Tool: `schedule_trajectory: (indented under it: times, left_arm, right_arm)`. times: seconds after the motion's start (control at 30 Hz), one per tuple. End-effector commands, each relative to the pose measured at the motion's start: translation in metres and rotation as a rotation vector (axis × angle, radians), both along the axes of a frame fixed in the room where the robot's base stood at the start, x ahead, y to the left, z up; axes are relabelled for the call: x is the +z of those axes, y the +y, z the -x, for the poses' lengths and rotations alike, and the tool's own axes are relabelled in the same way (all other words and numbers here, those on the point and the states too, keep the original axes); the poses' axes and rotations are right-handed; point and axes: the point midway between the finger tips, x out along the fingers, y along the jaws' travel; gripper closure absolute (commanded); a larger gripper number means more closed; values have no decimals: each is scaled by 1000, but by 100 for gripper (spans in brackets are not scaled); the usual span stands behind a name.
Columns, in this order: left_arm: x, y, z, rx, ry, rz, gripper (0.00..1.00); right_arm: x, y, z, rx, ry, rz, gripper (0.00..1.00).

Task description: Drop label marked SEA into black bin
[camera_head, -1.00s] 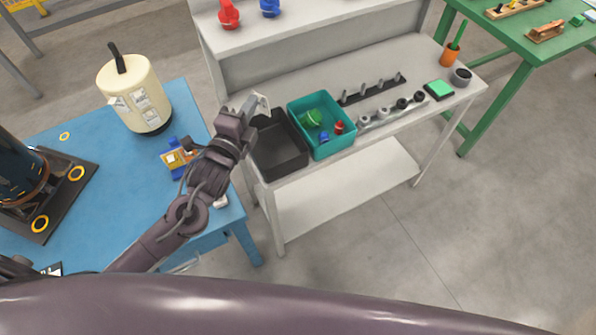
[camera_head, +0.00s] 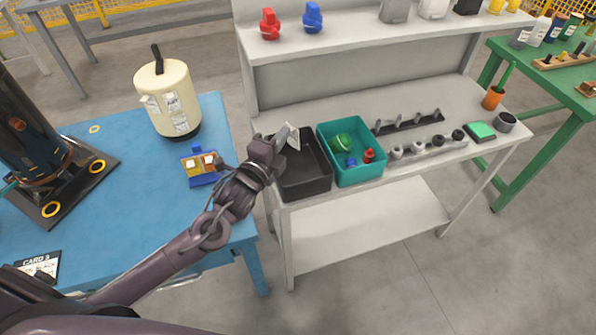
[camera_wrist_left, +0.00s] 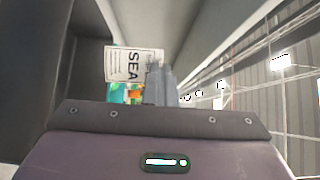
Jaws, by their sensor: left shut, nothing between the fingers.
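The white label marked SEA (camera_wrist_left: 128,65) shows upright beside the fingertips of my left gripper (camera_wrist_left: 158,82) in the left wrist view, with its print turned sideways. In the head view a small white label (camera_head: 294,138) shows at the tips of my left gripper (camera_head: 283,134), over the back left of the black bin (camera_head: 308,187). The fingers are closed together with nothing between them. I cannot tell whether the label touches them. The black bin stands at the left end of the grey workbench, and its floor looks empty. My right gripper is not in view.
A teal bin (camera_head: 362,176) with green, blue and red parts stands right beside the black bin. A grey shelf (camera_head: 350,58) rises behind. The blue table (camera_head: 130,215) on the left holds a cream tank (camera_head: 168,102) and a small blue-yellow block (camera_head: 201,165).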

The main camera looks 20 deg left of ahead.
Motion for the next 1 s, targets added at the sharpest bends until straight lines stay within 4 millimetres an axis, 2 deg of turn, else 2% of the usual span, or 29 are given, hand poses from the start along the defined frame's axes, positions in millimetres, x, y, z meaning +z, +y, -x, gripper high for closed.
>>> schedule_trajectory:
  times: [0.2, 0.4, 0.67, 0.77, 1.0]
  left_arm:
    - [1, 0, 0, 0, 0, 0, 100]
    - [1, 0, 0, 0, 0, 0, 76]
    - [0, 0, 1, 0, 0, 0, 76]
    - [-1, 2, 8, 0, 2, 0, 76]
    - [-3, 8, 46, -2, 4, -2, 76]
  right_arm:
    - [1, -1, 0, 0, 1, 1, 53]
    - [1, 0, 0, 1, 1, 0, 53]
    - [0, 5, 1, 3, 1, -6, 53]
    - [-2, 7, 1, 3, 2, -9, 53]
    - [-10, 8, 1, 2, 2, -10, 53]
